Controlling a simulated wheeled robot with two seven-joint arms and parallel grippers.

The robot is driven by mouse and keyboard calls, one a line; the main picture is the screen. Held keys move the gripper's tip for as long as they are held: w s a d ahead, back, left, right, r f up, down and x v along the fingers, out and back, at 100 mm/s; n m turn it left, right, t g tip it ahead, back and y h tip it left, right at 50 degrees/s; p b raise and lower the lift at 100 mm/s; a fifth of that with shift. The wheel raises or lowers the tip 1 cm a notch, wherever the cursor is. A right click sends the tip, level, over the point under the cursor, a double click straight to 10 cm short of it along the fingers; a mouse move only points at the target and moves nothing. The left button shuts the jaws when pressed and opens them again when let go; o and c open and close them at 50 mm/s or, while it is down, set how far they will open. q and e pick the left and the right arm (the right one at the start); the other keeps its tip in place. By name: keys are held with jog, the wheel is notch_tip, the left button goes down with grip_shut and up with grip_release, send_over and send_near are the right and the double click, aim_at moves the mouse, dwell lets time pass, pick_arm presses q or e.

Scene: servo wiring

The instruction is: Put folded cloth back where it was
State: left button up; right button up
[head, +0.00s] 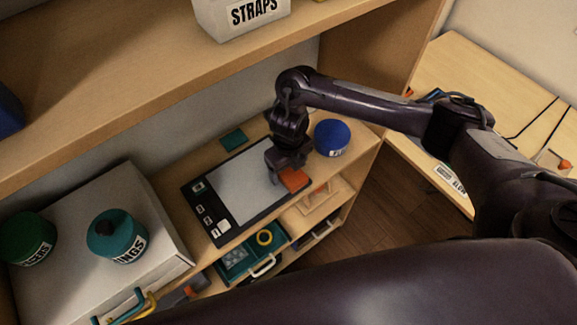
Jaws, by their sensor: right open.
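A small flat orange folded piece (295,180), which looks like the folded cloth, lies at the right edge of a black-framed board with a pale grey panel (235,188). My right gripper (279,177) is directly over the board beside the orange piece, pointing down. Its jaws are open; whether a finger touches the piece is hard to tell. A flat teal square (233,139) lies on the shelf behind the board; I cannot tell if it is cloth too. My left gripper is not in view.
A blue round container (332,137) stands close right of my gripper. A large white box (95,225) with a teal jar (117,236) and a green jar (29,238) is at left. A shelf (170,75) with a STRAPS bin (240,15) overhangs behind. Open teal drawer (240,262) below.

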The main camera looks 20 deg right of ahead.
aim_at(289, 169)
notch_tip(289, 169, up, 8)
jog(key=shift+f+p, duration=0.25)
jog(key=shift+p, duration=0.7)
